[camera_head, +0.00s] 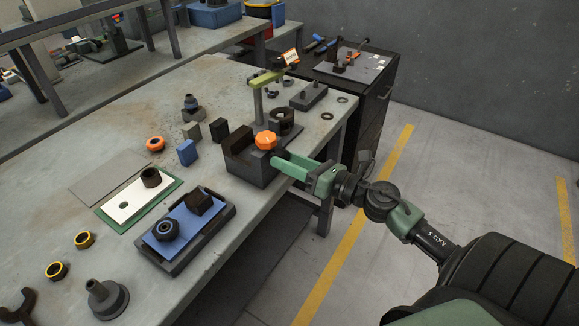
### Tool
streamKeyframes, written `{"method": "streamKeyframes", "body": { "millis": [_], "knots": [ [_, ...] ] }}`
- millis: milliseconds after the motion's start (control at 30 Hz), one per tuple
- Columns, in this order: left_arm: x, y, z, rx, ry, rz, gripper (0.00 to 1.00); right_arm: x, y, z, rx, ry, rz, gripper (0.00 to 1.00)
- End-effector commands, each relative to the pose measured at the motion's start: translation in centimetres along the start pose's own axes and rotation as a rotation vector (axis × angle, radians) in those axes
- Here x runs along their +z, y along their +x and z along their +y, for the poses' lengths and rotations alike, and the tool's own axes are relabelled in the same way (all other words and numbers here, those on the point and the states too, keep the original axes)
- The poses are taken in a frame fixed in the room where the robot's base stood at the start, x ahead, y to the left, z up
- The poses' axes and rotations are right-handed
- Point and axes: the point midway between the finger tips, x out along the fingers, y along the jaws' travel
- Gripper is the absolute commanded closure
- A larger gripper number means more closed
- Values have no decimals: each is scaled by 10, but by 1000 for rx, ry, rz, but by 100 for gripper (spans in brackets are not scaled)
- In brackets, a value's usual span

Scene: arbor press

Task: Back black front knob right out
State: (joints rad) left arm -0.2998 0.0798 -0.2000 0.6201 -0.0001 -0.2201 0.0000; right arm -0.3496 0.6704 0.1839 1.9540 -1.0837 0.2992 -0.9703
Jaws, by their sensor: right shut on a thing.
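A dark vise-like fixture (250,172) stands near the right edge of the bench, with an orange faceted knob (265,140) on top. My right gripper (281,162), green, comes in from the right with its fingertips at the fixture's right side, just below the orange knob. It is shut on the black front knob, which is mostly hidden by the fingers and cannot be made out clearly. My left gripper is not in view.
The grey workbench (110,150) holds a blue plate with dark parts (188,222), a white plate (130,200), and several rings and blocks. A yellow-green lever post (257,103) stands behind the fixture. A dark cabinet (372,105) is behind right. Floor right of the bench is clear.

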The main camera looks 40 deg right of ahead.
Motion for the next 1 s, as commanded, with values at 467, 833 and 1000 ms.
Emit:
{"method": "streamKeyframes", "body": {
  "millis": [467, 833, 1000],
  "knots": [
    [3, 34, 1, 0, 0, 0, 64, -1, 1, 1, 2, -452, -4, 98],
    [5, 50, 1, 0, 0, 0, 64, 0, 1, 2, 0, -720, -5, 98],
    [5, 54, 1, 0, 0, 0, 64, 1, 1, 2, -1, -791, -6, 98]
  ]
}}
